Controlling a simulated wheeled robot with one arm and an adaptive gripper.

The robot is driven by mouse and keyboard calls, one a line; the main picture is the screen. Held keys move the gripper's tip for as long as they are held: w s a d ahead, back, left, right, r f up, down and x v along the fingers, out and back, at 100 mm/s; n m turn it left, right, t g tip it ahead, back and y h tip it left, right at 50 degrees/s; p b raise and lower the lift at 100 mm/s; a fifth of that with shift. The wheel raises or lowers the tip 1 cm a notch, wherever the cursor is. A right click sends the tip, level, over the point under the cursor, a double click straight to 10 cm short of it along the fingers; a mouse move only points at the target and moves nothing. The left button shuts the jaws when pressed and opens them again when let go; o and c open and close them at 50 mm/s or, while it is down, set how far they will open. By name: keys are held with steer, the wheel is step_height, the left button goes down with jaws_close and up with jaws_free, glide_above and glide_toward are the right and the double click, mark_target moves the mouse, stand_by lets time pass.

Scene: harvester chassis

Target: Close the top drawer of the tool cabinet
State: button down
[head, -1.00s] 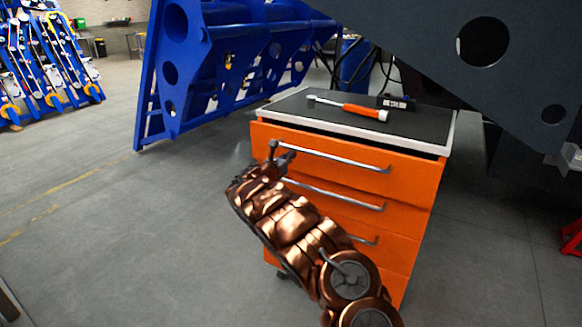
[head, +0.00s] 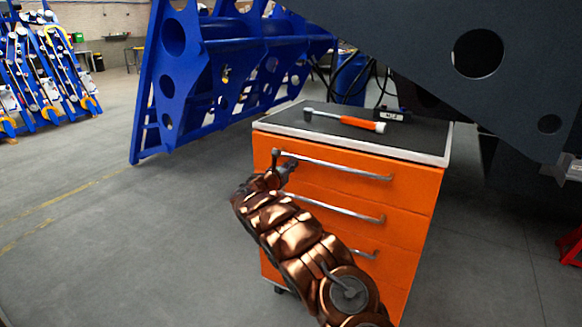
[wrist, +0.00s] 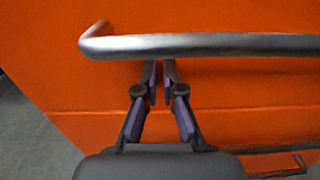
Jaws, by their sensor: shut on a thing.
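The orange tool cabinet (head: 350,287) stands in front of me. Its top drawer (head: 345,184) looks flush, or nearly so, with the front under the grey top; no clear gap shows above it. The drawer's long metal handle (head: 335,165) runs across its front and fills the upper part of the wrist view (wrist: 220,45). My gripper (head: 285,168) is at the handle's left end. In the wrist view its two fingers (wrist: 160,78) are close together, and their tips are hidden behind the bar. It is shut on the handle.
A hammer with an orange grip (head: 348,120) and a small dark box (head: 393,115) lie on the cabinet top. A dark chassis plate (head: 430,55) overhangs at the right. A blue frame (head: 215,85) stands behind to the left.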

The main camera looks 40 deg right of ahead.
steer(key=b+v, duration=0.1)
steer(key=v, duration=1.3)
steer(key=s+d+r+m+g, duration=0.2)
steer(key=s+r+m+g, duration=0.1)
steer(key=s, duration=0.3)
steer(key=s+d+r+m+g, duration=0.2)
steer(key=s+r+m, duration=0.15)
steer(key=s, duration=0.25)
steer(key=s+a+m+g+y, duration=0.1)
steer(key=s+m+g+y, duration=0.25)
steer(key=s+m, duration=0.85)
steer(key=s+a+f+m+g+y, duration=0.1)
steer(key=s+a+f+y, duration=0.2)
steer(key=s+a, duration=0.45)
steer(key=s+a+f+m+g+y, duration=0.1)
steer(key=s+a+f+y, duration=0.25)
steer(key=s, duration=0.75)
steer(key=s+a+f+m+y, duration=0.1)
steer(key=s+a+f+y, duration=0.15)
steer(key=s+a, duration=0.6)
steer(key=s+a+f+m+y, duration=0.2)
steer(key=s+a+y, duration=0.3)
steer(key=a, duration=0.7)
step_height(320, 180, up, 16)
steer(key=h+p, duration=0.1)
steer(key=p, duration=1.4)
steer(key=shift+w+r+t, duration=0.2)
steer(key=shift+w+t, duration=0.1)
steer(key=shift+t, duration=0.15)
